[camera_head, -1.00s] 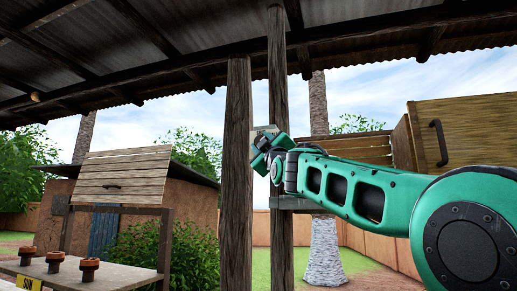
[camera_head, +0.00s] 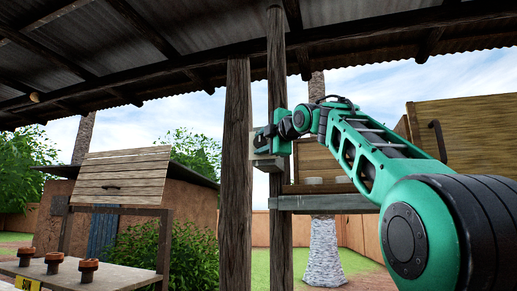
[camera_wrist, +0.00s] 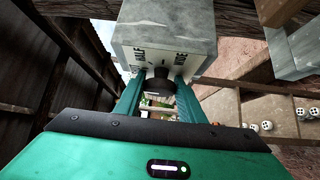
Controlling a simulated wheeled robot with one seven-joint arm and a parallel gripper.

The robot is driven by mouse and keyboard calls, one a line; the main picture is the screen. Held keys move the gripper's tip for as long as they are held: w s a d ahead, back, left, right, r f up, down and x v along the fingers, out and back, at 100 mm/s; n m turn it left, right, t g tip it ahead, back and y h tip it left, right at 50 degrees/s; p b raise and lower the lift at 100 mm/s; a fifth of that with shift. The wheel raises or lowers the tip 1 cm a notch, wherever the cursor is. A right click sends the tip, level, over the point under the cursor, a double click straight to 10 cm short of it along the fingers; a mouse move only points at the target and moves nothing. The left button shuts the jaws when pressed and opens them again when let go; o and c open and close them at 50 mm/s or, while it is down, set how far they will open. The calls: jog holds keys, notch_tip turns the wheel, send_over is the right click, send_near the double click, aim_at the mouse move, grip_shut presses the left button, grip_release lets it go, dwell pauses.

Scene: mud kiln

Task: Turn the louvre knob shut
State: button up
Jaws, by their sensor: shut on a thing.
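The louvre knob (camera_wrist: 161,86) is black and round and sits on the face of a grey box (camera_wrist: 165,22), seen close up in the wrist view. Dark lettering shows on the box either side of the knob; I can partly read "HALF" on the left. My gripper (camera_wrist: 160,80) has its teal fingers either side of the knob and is shut on it. In the head view, my gripper (camera_head: 270,143) is against the box (camera_head: 267,164) beside the wooden posts. The knob is hidden there, and I cannot read its setting.
A wooden shelf (camera_head: 330,203) with a pale round thing (camera_head: 314,181) and a handled cabinet (camera_head: 478,130) are at the right. A table (camera_head: 120,275) with several brown knob-like pieces stands at the lower left, below a slatted panel (camera_head: 122,175).

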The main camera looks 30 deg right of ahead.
jog(key=shift+w+a+f+n, duration=0.2)
jog(key=shift+a+n, duration=0.05)
jog(key=shift+n, duration=0.05)
dwell(0.4)
jog(key=o, duration=1)
jog(key=shift+w+a, duration=0.1)
jog(key=shift+g, duration=0.3)
jog(key=shift+s+d+r, duration=0.1)
jog(key=shift+s+d, duration=0.1)
jog(key=shift+s, duration=0.05)
jog(key=shift+s, duration=0.3)
jog(key=s, duration=0.3)
jog(key=s+a, duration=0.1)
jog(key=s, duration=0.5)
jog(key=shift+s+a, duration=0.25)
jog(key=shift+s, duration=0.15)
